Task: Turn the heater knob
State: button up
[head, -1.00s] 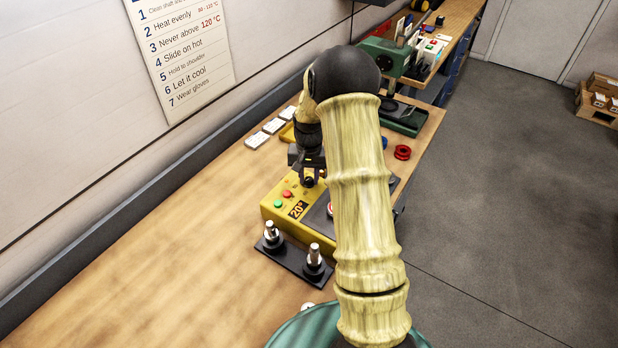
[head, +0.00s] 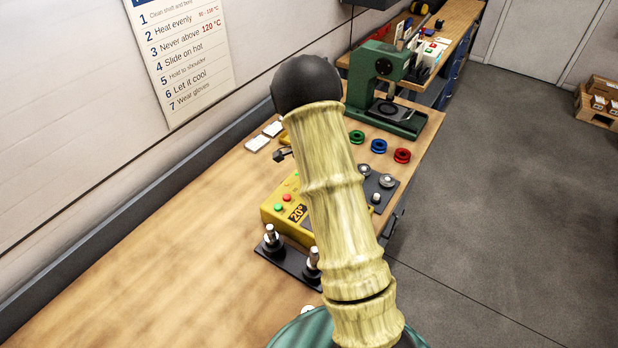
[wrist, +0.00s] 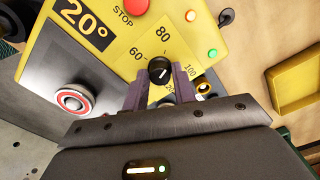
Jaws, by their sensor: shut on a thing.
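The yellow heater (head: 270,213) stands on the wooden bench, partly hidden behind my arm in the head view; its display reads 20°. In the wrist view its black knob (wrist: 159,68) sits on a dial with marks 60, 80, 100 and 120. The knob has a short white mark, whose exact setting I cannot tell. My gripper (wrist: 160,84) is at the knob, with one finger on each side, shut on it. In the head view my gripper is mostly hidden by the arm.
On the heater are a red STOP button (wrist: 130,6) and a green lamp (wrist: 213,54). A black stand with metal posts (head: 283,262) is in front. Blue (head: 378,146) and red (head: 402,155) rings and a green press (head: 384,90) stand beyond. The left bench is clear.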

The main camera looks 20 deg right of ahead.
jog(key=m+p, duration=0.2)
jog(key=m, duration=0.3)
jog(key=shift+r+m, duration=0.15)
jog(key=shift+m, duration=0.15)
jog(key=m+p, duration=0.2)
jog(key=m, duration=0.2)
jog(key=shift+m, duration=0.4)
jog(key=shift+w, duration=0.1)
jog(key=o, duration=1)
notch_tip(320, 180, up, 17)
jog(key=b, duration=0.3)
jog(key=shift+r, duration=0.1)
